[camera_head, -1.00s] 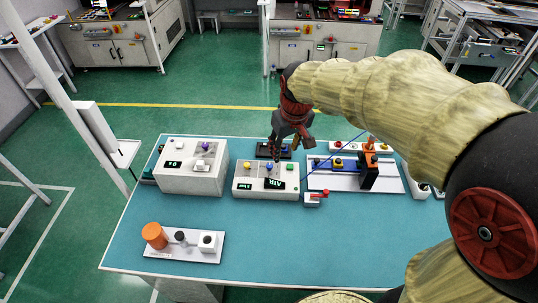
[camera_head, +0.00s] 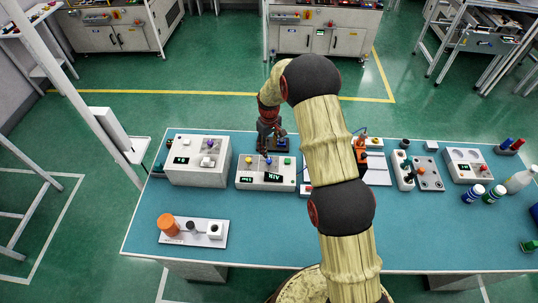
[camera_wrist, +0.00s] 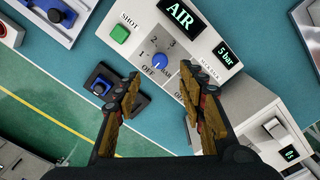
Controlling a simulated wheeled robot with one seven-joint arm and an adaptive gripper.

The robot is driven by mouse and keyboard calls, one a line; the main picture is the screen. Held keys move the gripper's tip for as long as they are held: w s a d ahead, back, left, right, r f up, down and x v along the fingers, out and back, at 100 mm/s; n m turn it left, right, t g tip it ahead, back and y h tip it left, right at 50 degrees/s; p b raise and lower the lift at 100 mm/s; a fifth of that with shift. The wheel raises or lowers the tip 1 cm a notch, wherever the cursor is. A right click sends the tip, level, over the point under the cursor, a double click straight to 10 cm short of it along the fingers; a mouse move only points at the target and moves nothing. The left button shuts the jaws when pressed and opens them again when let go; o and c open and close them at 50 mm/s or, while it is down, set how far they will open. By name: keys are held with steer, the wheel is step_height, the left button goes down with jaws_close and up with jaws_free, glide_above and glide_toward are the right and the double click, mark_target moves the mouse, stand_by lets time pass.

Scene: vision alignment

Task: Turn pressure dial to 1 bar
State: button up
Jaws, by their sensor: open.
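The white control box labelled AIR (camera_head: 251,186) stands mid-table. In the wrist view its face (camera_wrist: 193,47) carries a blue pressure dial (camera_wrist: 159,61) with markings 1, 2, 3 and OFF around it. Its small display (camera_wrist: 228,55) seems to read 5 bar. My gripper (camera_wrist: 164,84) is open, its fingers apart on either side of the blue dial's line; nothing is between the tips. I cannot tell whether they touch the box. In the head view my gripper (camera_head: 268,148) is over the box's back edge. The right finger partly hides a second OFF marking.
A green SHOT button (camera_wrist: 120,34) sits beside the dial. A black plate with a blue button (camera_wrist: 102,86) lies behind the box. Another white box (camera_head: 197,172) stands left. A tray with an orange cylinder (camera_head: 168,226) is front left. Bottles (camera_head: 474,192) stand right.

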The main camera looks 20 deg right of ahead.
mark_target(269, 160)
step_height(269, 160, down, 8)
steer(key=shift+f, duration=0.1)
stand_by(0.4)
steer(key=shift+c, duration=1.3)
steer(key=c, duration=0.7)
jaws_close()
